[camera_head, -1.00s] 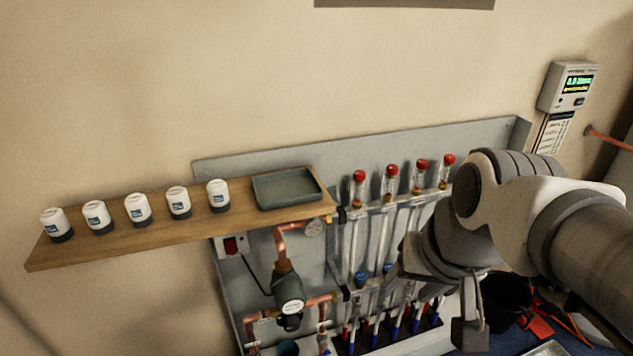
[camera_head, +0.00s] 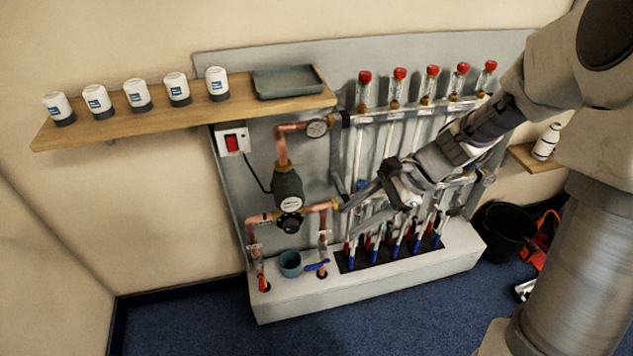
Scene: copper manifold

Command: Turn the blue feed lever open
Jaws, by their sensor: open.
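A blue lever (camera_head: 317,265) sits low on the right copper pipe (camera_head: 323,235) of the manifold, just above the white ledge. It points sideways, roughly across the pipe. My gripper (camera_head: 352,213) is open and empty, up and to the right of the lever, in front of the clear tubes. It is apart from the lever. The far finger is hard to make out against the tubes.
A teal cup (camera_head: 290,264) stands left of the lever. A wooden shelf (camera_head: 180,107) holds white bottles and a grey tray (camera_head: 287,82). A black bucket (camera_head: 505,232) stands on the floor at right.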

